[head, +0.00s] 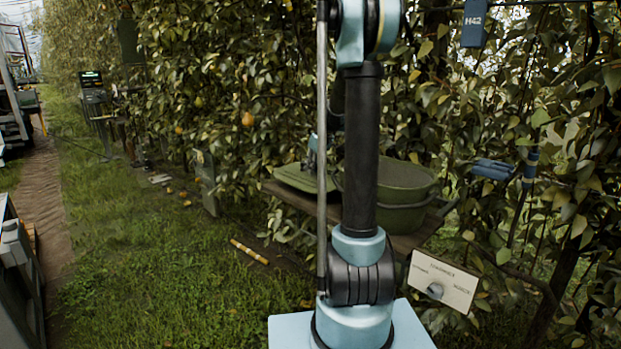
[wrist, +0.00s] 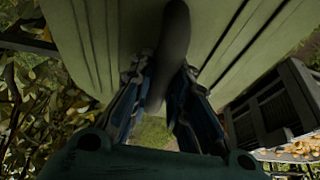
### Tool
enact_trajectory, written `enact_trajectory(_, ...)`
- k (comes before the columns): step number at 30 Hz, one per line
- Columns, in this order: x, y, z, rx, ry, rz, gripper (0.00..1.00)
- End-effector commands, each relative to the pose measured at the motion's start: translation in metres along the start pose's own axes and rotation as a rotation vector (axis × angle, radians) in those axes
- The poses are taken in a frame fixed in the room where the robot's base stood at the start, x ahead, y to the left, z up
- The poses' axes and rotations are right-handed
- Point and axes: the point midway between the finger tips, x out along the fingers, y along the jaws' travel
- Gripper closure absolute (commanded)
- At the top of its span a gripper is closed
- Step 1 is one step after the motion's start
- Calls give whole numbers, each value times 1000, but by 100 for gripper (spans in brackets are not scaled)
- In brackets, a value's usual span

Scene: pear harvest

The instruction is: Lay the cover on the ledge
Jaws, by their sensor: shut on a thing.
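The cover (head: 297,178) is a flat green lid at the left end of the brown wooden ledge (head: 420,236) in the head view. It looks close to level; I cannot tell whether it touches the wood. In the wrist view the pale green cover (wrist: 235,45) fills the top, with its dark handle (wrist: 174,35) running between my fingers. My gripper (wrist: 168,75) is shut on that handle. In the head view my gripper (head: 313,150) shows only in part, above the cover beside my arm. My arm hides part of the ledge.
A green pot (head: 405,190) stands on the ledge just right of the cover. A white panel with a knob (head: 435,291) is below it at right. Leafy pear trees (head: 240,60) rise behind the ledge. Grass (head: 150,260) lies open at left.

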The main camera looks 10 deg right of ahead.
Motion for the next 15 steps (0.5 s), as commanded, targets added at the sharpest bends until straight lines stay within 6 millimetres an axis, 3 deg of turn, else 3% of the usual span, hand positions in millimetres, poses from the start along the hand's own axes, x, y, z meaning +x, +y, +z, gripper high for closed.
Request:
enact_trajectory(10,33,-1,12,-1,0,-1,100)
enact_trajectory(15,38,-1,15,-1,0,-1,100)
